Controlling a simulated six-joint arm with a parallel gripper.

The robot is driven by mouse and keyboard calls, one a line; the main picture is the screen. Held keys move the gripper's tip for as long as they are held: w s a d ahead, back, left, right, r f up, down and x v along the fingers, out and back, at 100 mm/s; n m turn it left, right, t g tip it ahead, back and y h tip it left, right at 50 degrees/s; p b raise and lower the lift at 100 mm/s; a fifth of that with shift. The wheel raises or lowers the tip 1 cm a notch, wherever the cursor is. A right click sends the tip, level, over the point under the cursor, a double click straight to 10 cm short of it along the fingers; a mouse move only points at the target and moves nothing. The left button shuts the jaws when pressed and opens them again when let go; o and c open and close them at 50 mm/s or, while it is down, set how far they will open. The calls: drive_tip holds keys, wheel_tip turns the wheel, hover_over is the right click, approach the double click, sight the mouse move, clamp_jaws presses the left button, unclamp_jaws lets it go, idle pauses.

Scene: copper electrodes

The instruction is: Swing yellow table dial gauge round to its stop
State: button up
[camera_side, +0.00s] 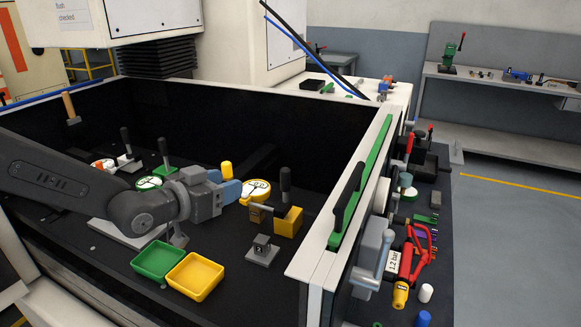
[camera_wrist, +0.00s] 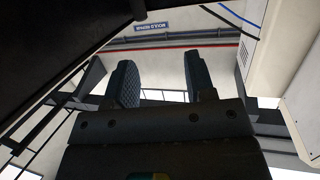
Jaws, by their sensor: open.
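The yellow dial gauge has a round white face with a yellow rim (camera_side: 258,188). The gauge is not visible in the wrist view, which faces the ceiling.
A green dial (camera_side: 149,183) and green block (camera_side: 165,169) stand behind my arm. A green tray (camera_side: 158,259) and a yellow tray (camera_side: 195,276) lie in front. A small grey block (camera_side: 262,250) stands near the yellow block. The enclosure's right wall (camera_side: 340,205) bounds the space.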

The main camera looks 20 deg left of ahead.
sight(281, 172)
drive_tip(key=shift+m+t+h, duration=0.4)
drive_tip(key=shift+t+h, duration=0.5)
drive_tip(key=x, duration=0.5)
drive_tip(key=d+f+x, duration=0.1)
drive_tip(key=x, duration=0.5)
drive_tip(key=d+f+x, duration=0.1)
drive_tip(key=x, duration=0.4)
drive_tip(key=shift+d+f, duration=0.2)
clamp_jaws()
